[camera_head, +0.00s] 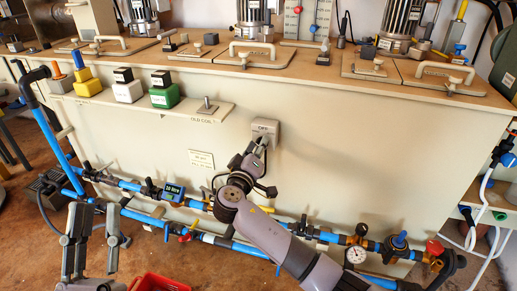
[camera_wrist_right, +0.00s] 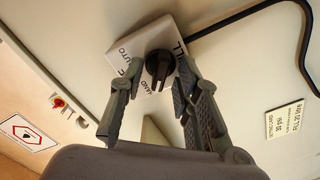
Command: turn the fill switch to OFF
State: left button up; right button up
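The fill switch (camera_wrist_right: 159,66) is a black rotary knob on a pale box marked FILL, AUTO and HAND. In the head view its box (camera_head: 265,126) sits on the front wall of the cream tank. The left fingertip hides part of the lettering. In the head view my right gripper (camera_head: 257,146) covers the knob. My left gripper (camera_head: 93,222) is open and empty at the lower left.
Blue pipes (camera_head: 140,217) with valves and a gauge (camera_head: 356,254) run low along the tank front, under my right arm. A black cable (camera_wrist_right: 240,18) leaves the switch box. A red crate (camera_head: 158,283) stands on the floor.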

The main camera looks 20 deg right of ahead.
jog(key=shift+c, duration=0.4)
grip_shut()
